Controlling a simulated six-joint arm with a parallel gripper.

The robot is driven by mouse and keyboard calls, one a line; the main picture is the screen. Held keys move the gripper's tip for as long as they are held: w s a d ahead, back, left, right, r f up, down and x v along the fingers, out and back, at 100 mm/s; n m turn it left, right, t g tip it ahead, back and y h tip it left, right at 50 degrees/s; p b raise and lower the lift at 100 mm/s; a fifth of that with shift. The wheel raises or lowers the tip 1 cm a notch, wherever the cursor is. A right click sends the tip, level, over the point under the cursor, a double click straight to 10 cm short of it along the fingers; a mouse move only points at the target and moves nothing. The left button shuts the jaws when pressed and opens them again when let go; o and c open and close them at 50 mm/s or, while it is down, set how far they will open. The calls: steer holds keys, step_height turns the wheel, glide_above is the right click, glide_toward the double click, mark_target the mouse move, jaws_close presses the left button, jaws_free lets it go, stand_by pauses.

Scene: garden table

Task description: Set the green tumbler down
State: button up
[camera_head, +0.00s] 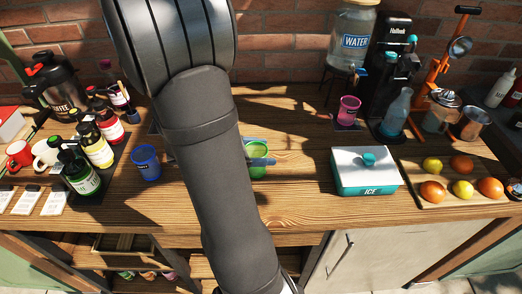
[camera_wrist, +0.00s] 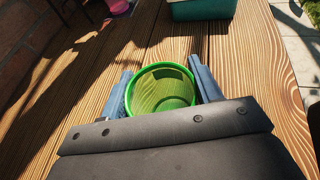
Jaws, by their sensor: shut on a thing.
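The green tumbler (camera_head: 257,157) is at the middle of the wooden table, partly hidden behind my arm in the head view. In the wrist view the green tumbler (camera_wrist: 163,88) stands between the two blue-grey fingers, its open rim facing the camera. My gripper (camera_wrist: 163,85) is shut on it, one finger against each side. In the head view one finger of my gripper (camera_head: 258,161) shows across the tumbler. The tumbler looks upright and empty. Its base is hidden, so I cannot tell whether it touches the table.
A blue tumbler (camera_head: 146,163) stands to the left and a pink tumbler (camera_head: 348,110) at the back right. A white and teal ice box (camera_head: 364,172) is to the right. Bottles (camera_head: 98,146) crowd the left side. Bare wood (camera_head: 290,125) lies around the green tumbler.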

steer(key=shift+f, duration=0.2)
steer(key=o, duration=1)
steer(key=shift+c, duration=0.2)
steer(key=shift+r, duration=0.1)
steer(key=shift+r, duration=0.15)
steer(key=shift+o, duration=0.4)
steer(key=v, duration=1.2)
